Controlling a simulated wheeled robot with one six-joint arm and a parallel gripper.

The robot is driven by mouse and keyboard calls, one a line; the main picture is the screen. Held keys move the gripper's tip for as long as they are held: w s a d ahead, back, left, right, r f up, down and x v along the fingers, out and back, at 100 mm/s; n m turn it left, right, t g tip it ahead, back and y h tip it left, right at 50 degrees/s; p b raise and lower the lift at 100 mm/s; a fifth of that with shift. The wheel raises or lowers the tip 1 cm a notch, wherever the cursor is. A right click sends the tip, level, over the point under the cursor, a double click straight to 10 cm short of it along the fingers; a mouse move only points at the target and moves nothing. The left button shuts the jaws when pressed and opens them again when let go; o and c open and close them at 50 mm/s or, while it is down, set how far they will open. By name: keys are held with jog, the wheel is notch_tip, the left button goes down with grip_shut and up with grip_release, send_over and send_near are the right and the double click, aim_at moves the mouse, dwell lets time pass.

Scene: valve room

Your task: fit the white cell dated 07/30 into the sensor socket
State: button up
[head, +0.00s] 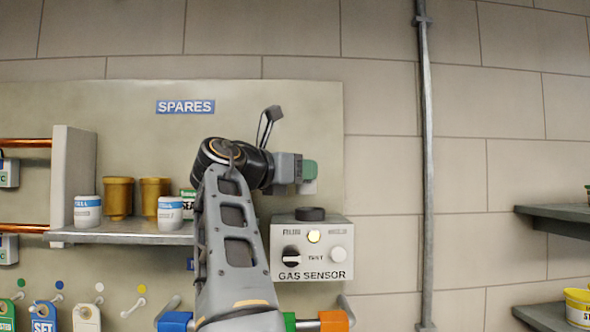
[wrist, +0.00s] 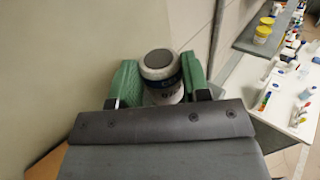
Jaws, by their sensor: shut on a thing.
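My gripper (head: 309,170) is shut on a white cell (wrist: 162,88) with a grey top and blue and dark print. In the wrist view the cell stands between the green fingers, its date not readable. In the head view it is mostly hidden behind the fingers, with a pale bit showing below them. The gas sensor box (head: 291,250) is on the wall panel below my gripper. A dark round piece (head: 310,214), which looks like the socket, sits on its top. The held cell is above this piece and apart from it.
A shelf (head: 125,232) at left holds two white cells (head: 87,211) (head: 170,214), two brown cylinders (head: 118,197) and a green-labelled container (head: 188,202). A vertical pipe (head: 427,170) runs right of the panel. Shelves (head: 555,214) stand at far right.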

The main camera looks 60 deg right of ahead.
aim_at(304, 190)
jog(key=shift+s+f, duration=0.55)
jog(key=shift+s, duration=0.15)
jog(key=shift+w+f, duration=0.25)
jog(key=shift+f, duration=0.2)
jog(key=shift+s+f+b, duration=0.15)
jog(key=shift+f+b, duration=0.05)
jog(key=shift+b, duration=0.1)
jog(key=shift+f, duration=0.85)
dwell(1.4)
jog(key=o, duration=1)
jog(key=shift+a, duration=0.1)
